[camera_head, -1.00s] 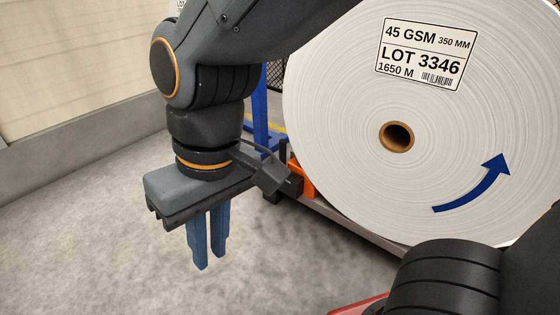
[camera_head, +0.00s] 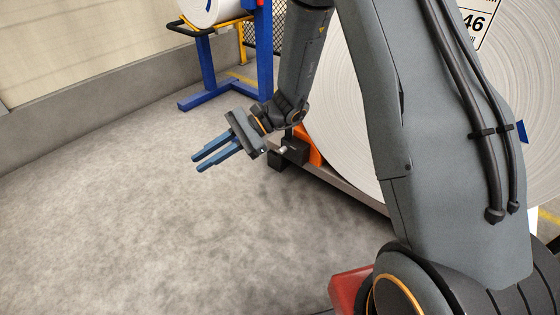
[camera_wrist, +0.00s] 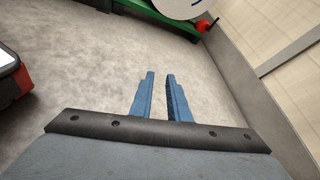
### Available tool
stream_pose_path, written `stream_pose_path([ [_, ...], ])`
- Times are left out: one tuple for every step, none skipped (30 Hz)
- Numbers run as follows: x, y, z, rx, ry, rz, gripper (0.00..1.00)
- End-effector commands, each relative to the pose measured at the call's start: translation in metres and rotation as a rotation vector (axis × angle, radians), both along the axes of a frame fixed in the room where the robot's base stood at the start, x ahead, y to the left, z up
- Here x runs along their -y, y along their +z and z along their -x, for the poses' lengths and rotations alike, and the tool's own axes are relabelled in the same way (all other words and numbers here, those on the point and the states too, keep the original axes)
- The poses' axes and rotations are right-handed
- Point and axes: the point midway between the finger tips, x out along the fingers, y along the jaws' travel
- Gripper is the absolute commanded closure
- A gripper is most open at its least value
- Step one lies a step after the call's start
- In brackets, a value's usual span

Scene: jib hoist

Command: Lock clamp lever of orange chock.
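The orange chock (camera_head: 314,152) sits low against the white paper roll (camera_head: 340,120), by the end of a metal rail. My arm hides part of it. A dark block (camera_head: 296,153) stands at its left, with a small pale piece beside it. I cannot make out the clamp lever or its position. My gripper (camera_head: 197,163) is left of the chock, above the floor, with its blue fingers pointing left, away from the chock. The fingers are apart with nothing between them; they also show in the wrist view (camera_wrist: 160,77). The wrist view does not show the chock.
A blue stand (camera_head: 235,75) with another roll (camera_head: 208,10) is at the back. The wrist view shows a green frame (camera_wrist: 160,15) and a red part (camera_wrist: 204,25) by a wall. Bare floor (camera_head: 150,220) lies left and in front.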

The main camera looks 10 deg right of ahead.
Motion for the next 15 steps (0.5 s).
stream_pose_path([
  [0.014, -0.020, -0.021, -0.042, -0.086, -0.040, 0.84],
  [0.022, -0.029, -0.033, -0.060, -0.136, -0.063, 0.84],
  [0.033, -0.042, -0.049, -0.084, -0.202, -0.097, 0.84],
  [0.042, -0.052, -0.060, -0.102, -0.252, -0.122, 0.84],
  [0.052, -0.062, -0.072, -0.117, -0.304, -0.147, 0.84],
  [0.067, -0.076, -0.086, -0.136, -0.371, -0.180, 0.84],
  [0.078, -0.086, -0.096, -0.149, -0.422, -0.205, 0.84],
  [0.090, -0.098, -0.105, -0.162, -0.474, -0.229, 0.84],
  [0.107, -0.113, -0.116, -0.176, -0.543, -0.262, 0.84],
  [0.121, -0.124, -0.125, -0.186, -0.596, -0.286, 0.84],
  [0.134, -0.136, -0.132, -0.194, -0.648, -0.311, 0.84],
  [0.153, -0.152, -0.140, -0.205, -0.716, -0.340, 0.84],
  [0.168, -0.164, -0.145, -0.210, -0.766, -0.364, 0.84],
  [0.181, -0.176, -0.149, -0.217, -0.815, -0.384, 0.84],
  [0.199, -0.190, -0.153, -0.220, -0.876, -0.411, 0.84],
])
